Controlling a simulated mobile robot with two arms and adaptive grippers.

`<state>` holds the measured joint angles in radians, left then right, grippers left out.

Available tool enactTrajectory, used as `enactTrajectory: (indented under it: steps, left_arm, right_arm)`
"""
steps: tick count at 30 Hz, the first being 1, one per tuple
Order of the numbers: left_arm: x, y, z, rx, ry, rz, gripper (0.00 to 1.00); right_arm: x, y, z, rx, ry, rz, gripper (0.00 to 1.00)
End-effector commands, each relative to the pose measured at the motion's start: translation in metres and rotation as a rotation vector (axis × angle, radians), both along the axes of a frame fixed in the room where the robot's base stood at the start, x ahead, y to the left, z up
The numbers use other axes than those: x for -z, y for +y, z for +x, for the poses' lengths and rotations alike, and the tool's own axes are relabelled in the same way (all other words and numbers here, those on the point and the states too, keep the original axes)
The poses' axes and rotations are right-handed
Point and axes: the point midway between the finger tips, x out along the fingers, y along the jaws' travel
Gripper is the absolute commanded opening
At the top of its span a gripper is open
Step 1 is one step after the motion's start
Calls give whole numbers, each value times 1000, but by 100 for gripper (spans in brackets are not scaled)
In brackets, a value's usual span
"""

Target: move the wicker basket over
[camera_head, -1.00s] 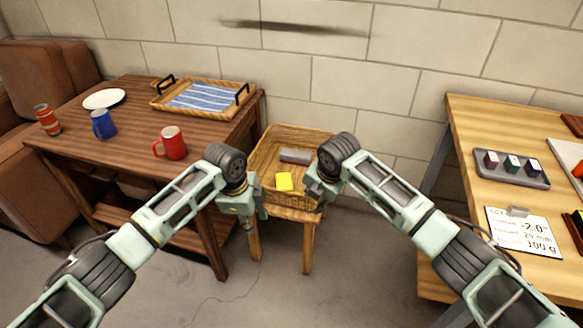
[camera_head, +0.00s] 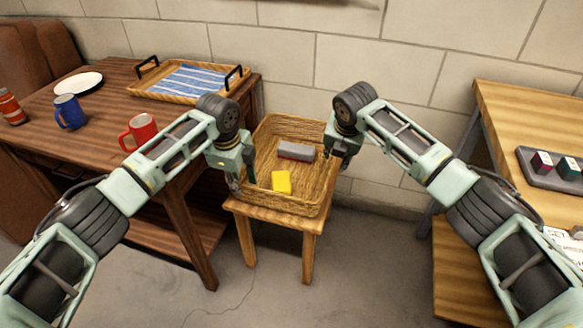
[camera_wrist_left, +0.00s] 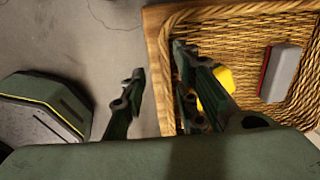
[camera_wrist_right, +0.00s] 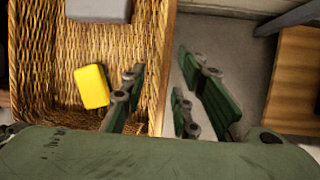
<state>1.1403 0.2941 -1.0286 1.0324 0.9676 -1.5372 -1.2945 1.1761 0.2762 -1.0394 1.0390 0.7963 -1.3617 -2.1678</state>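The wicker basket (camera_head: 308,207) sits on a small wooden stool (camera_head: 270,215). It holds a yellow block (camera_head: 281,182) and a grey block with a dark red side (camera_head: 296,151). My left gripper (camera_head: 240,184) is open at the basket's left wall. In the left wrist view its fingers (camera_wrist_left: 158,95) stand apart, one outside the basket (camera_wrist_left: 200,38) and one over its inside. My right gripper (camera_head: 338,166) is open at the right wall. In the right wrist view its fingers (camera_wrist_right: 165,90) stand on either side of that wall (camera_wrist_right: 150,60). Contact with the wicker cannot be told.
On the left, a dark wooden table (camera_head: 100,115) carries a tray (camera_head: 160,92) with a striped cloth, a red mug (camera_head: 142,130), a blue mug (camera_head: 70,112) and a plate (camera_head: 78,83). A light wooden workbench (camera_head: 500,120) stands on the right. Bare floor (camera_head: 370,270) lies in front.

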Motion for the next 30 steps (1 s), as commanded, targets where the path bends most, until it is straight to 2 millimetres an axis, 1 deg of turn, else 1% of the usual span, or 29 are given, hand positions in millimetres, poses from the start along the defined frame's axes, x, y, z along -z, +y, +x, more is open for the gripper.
enactTrajectory:
  steps: [1,3,13,17,20,27,30]
  left_arm:
    - [10,0,0,0,0,0,28]
    - [13,0,0,0,-1,0,28]
    - [12,0,0,-1,-1,0,28]
    - [17,0,1,-1,0,0,28]
    - [27,0,2,-2,3,1,28]
    - [61,-2,6,-3,2,0,28]
    - [72,-3,8,-1,2,0,28]
  right_arm:
    - [9,0,0,0,-1,0,28]
    - [13,0,0,-1,-1,-1,28]
    - [11,0,0,0,-1,0,28]
    - [16,1,2,-1,0,0,28]
    - [26,1,6,1,2,0,28]
    - [57,1,20,1,2,0,28]
    - [67,2,24,2,1,1,28]
